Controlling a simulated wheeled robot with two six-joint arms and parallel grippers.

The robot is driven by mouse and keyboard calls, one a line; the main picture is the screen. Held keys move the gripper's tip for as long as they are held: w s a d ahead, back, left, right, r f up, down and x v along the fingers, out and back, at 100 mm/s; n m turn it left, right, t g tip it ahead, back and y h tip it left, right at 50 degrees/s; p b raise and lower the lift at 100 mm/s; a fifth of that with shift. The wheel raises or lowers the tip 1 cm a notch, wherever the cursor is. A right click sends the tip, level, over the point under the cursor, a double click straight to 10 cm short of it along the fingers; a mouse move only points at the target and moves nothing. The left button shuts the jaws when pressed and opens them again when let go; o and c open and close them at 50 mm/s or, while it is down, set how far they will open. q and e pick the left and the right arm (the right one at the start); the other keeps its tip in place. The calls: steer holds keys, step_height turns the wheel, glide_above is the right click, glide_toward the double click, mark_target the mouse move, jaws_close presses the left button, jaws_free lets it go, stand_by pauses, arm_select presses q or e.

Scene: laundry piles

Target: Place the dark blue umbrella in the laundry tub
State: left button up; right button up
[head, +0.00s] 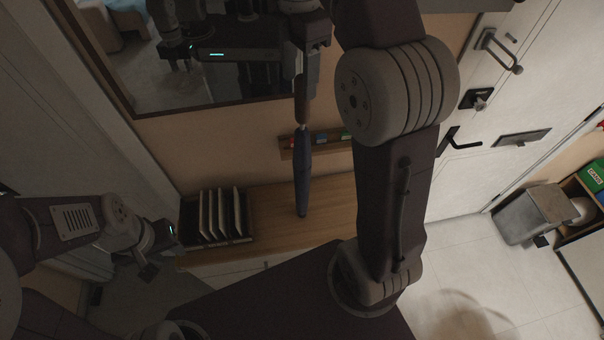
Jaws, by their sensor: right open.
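The dark blue umbrella (303,172) is upright in front of the wall, with its handle up and its lower end over the wooden cabinet top (335,205). My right gripper (302,80) is open at the brown handle, near the umbrella's top. The arm hides part of this area, and I cannot tell whether the fingers touch the handle. My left gripper (150,270) is at the lower left, beside the cabinet and away from the umbrella; its fingers are too dark to tell how far apart they are. No laundry tub shows in this view.
A dark rack with upright slats (218,215) stands on the cabinet's left end. A small wall ledge (296,143) is behind the umbrella. A dark-framed mirror (190,108) reflects my arms. A white door (470,172) and a grey bin (530,214) are at right, with clear floor before them.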

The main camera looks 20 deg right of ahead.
mark_target(302, 103)
steer(key=f, duration=0.7)
steer(key=shift+w+d+f, duration=0.1)
steer(key=shift+d, duration=0.3)
jaws_close()
stand_by(1.0)
